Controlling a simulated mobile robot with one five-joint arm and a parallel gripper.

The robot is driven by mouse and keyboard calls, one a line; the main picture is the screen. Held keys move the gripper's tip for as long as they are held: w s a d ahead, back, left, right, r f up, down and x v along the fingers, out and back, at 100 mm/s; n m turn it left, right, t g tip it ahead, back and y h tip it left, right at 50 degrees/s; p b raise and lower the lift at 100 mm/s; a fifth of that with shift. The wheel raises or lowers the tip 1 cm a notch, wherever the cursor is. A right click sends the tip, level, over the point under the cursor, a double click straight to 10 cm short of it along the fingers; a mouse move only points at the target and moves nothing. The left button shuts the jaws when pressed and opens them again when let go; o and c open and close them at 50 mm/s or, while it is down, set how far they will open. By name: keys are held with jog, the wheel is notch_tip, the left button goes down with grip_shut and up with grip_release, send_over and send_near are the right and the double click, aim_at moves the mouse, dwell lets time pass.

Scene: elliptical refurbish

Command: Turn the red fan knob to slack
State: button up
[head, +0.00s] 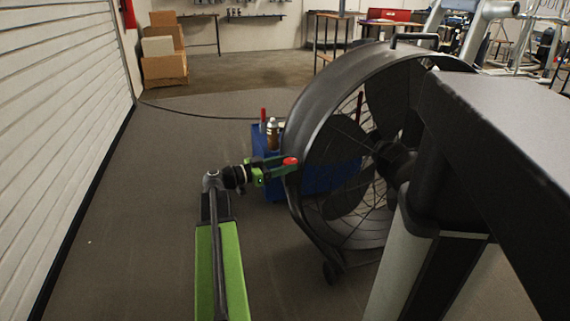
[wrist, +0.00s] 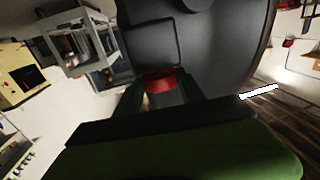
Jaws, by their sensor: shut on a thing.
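The red fan knob (head: 290,161) is on the left side of the large black drum fan (head: 320,95) in the head view. My gripper (head: 277,167), green and black, reaches the knob from the left. In the wrist view the red knob (wrist: 160,82) sits between the two dark fingers of my gripper (wrist: 158,92), which are shut on it. The fan's dark housing (wrist: 215,50) fills the area behind the knob. The knob's markings and its setting cannot be read in either view.
A white shuttered wall (head: 60,120) runs along the left. Cardboard boxes (head: 163,60) are stacked at the back. The floor left of my arm is clear.

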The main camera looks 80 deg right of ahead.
jog(key=shift+s+a+n+t+h, duration=0.15)
jog(key=shift+a+n+t+h, duration=0.1)
jog(key=shift+n+t+h, duration=0.65)
jog(key=shift+d+h, duration=0.2)
jog(key=shift+h, duration=0.3)
jog(key=o, duration=1.4)
jog(key=shift+c, duration=0.2)
jog(key=v, duration=1.7)
jog(key=shift+a+r, duration=0.25)
jog(key=shift+r, duration=0.05)
